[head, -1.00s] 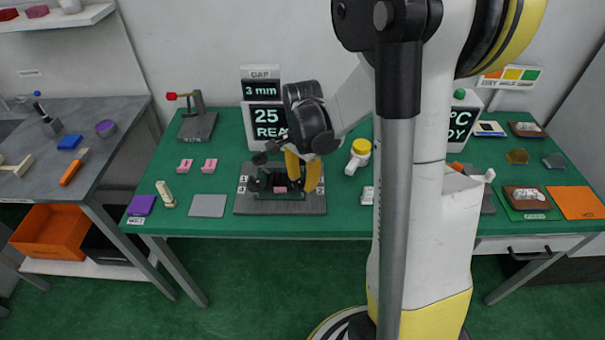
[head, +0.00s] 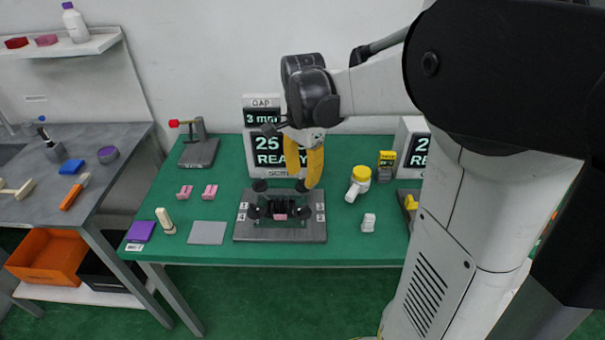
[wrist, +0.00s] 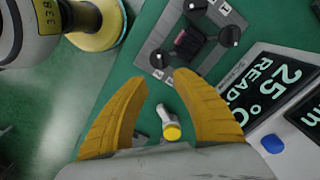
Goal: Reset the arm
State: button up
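My gripper (head: 304,168) has two yellow fingers and hangs above the back of the dark grey fixture plate (head: 280,234) on the green table. It also shows in the wrist view (wrist: 160,88), where its fingers are spread with nothing between them. The fixture carries several black knobs around a dark centre block with a pink piece (head: 280,216) in it. Numbered white labels are at the plate's sides. In the wrist view the fixture (wrist: 160,40) lies beyond the fingertips and apart from them.
A display reading 25 READY (head: 268,150) stands behind the fixture, close to my gripper. A yellow-capped white bottle (head: 358,184) lies to the right. Pink blocks (head: 209,191), a grey pad (head: 207,233) and a red-handled lever stand (head: 199,150) are left. My arm hides the table's right side.

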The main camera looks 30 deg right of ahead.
jog(key=s+a+r+n+t, duration=0.4)
jog(key=s+a+n+t, duration=0.3)
jog(key=s+a+n, duration=0.3)
jog(key=shift+s+a+n, duration=0.4)
jog(key=shift+a+n, duration=1.3)
jog(key=shift+n, duration=1.3)
